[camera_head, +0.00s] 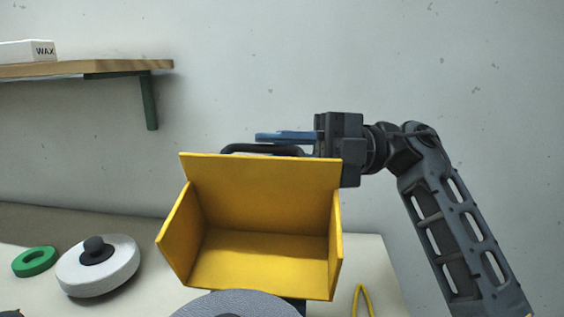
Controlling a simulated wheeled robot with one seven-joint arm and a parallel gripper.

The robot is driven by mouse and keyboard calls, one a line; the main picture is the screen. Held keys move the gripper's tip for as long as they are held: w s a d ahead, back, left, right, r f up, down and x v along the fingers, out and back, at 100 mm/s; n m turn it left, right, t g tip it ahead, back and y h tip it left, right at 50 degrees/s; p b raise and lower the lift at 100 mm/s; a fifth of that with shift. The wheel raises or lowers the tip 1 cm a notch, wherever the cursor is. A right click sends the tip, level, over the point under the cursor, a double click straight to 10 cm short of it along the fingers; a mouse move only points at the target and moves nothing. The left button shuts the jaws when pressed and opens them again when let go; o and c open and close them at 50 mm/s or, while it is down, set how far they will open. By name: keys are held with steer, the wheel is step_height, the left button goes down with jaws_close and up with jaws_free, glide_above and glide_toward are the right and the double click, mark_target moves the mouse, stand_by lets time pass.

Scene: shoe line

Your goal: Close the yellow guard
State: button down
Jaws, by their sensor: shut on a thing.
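The yellow guard (262,175) is a box-like cover in the middle of the view. It is tilted up, with its hollow inside and two side walls facing me. A black handle (234,148) shows just above its top edge, on the far side. My gripper (272,142) reaches in from the right behind that edge and is shut on the handle. One blue finger shows above the handle; the other finger is hidden behind the guard.
A grey wheel (235,303) sits below the guard, cut off by the frame. A white disc with a black knob (97,268) and a green ring (35,261) lie on the bench (372,262) at left. A wooden shelf (90,67) holds a WAX box (28,50). A yellow looped thing (362,300) is at lower right.

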steer(key=s+n+t+h+b, duration=0.1)
steer(key=s+n+b, duration=0.2)
steer(key=s, duration=0.3)
steer(key=s+f+n+t+h+b, duration=0.1)
steer(key=s+n+b, duration=0.3)
steer(key=s+b, duration=0.1)
steer(key=s+n+t+h+b, duration=0.1)
steer(key=s+n+b, duration=0.2)
steer(key=s, duration=0.5)
steer(key=shift+a+f+n+h+b, duration=0.3)
steer(key=shift+f+n+h+b, duration=0.1)
steer(key=shift+b, duration=0.5)
steer(key=shift+s+f+n+t+b, duration=0.5)
steer(key=shift+s+b, duration=0.35)
steer(key=shift+s+f, duration=0.1)
steer(key=c, duration=1.2)
jaws_free()
steer(key=shift+o, duration=0.2)
steer(key=v, duration=0.8)
steer(key=shift+p, duration=0.3)
